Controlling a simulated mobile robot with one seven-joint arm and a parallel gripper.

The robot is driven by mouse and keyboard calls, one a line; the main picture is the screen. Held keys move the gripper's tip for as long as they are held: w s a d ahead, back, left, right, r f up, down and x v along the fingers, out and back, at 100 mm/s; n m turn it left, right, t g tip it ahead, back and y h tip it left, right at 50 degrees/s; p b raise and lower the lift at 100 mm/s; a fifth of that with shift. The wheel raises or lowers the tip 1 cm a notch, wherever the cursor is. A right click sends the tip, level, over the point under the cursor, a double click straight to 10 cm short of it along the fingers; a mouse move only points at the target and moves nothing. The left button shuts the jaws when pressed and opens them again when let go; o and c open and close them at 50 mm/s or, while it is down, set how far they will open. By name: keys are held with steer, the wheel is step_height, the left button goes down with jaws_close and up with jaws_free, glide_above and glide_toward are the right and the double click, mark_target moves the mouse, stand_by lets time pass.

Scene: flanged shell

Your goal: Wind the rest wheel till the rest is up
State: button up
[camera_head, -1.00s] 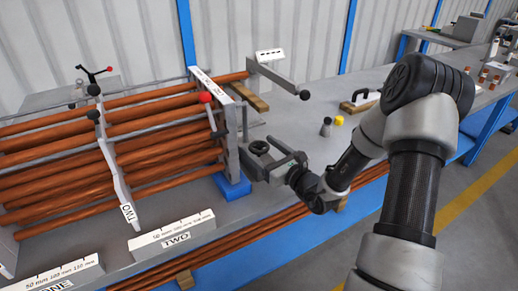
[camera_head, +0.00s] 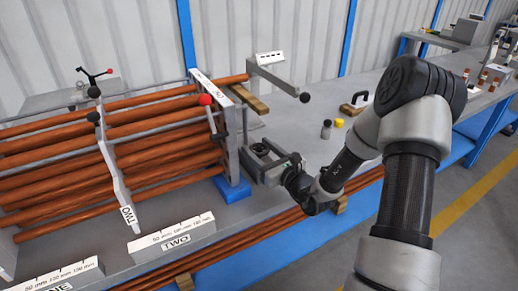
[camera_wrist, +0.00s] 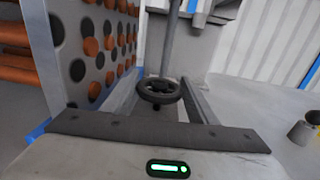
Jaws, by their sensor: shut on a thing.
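The dark, round rest wheel (camera_head: 260,149) is at the right end of the tube bundle, beside the grey end plate. It shows in the wrist view (camera_wrist: 158,91) with its rim between my two fingers. My gripper (camera_head: 262,158) is shut on the wheel, reaching in from the right; in the wrist view my gripper's fingers (camera_wrist: 160,98) stand on either side of it. A grey upright post (camera_wrist: 171,40) rises behind the wheel. I cannot tell for sure which part is the rest, or its height.
Orange tubes (camera_head: 60,165) run through the end plate (camera_wrist: 90,50) at left. A lever with a red ball (camera_head: 205,100) and an arm with a black ball (camera_head: 304,97) stick out nearby.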

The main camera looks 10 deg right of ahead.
steer(key=m+h+p, duration=0.1)
steer(key=h, duration=0.1)
steer(key=shift+a+m+t+h, duration=0.15)
steer(key=shift+m+t+h, duration=0.15)
steer(key=shift+m+t, duration=0.1)
steer(key=h+p, duration=0.1)
steer(key=p, duration=0.1)
steer(key=m+h+p, duration=0.1)
steer(key=p, duration=0.1)
steer(key=shift+s+r+m+h, duration=0.1)
steer(key=shift+r+m+h, duration=0.2)
steer(key=m+h+p, duration=0.1)
steer(key=p, duration=0.4)
steer(key=shift+h, duration=0.4)
steer(key=h+p, duration=0.1)
steer(key=p, duration=0.1)
steer(key=shift+f+m+t+p, duration=0.15)
steer(key=shift+m+t+p, duration=0.15)
steer(key=shift+m, duration=0.1)
steer(key=shift+f+h+p, duration=0.2)
steer(key=shift+h+p, duration=0.1)
steer(key=shift+p, duration=0.45)
steer(key=o, duration=1)
steer(key=shift+o, duration=0.2)
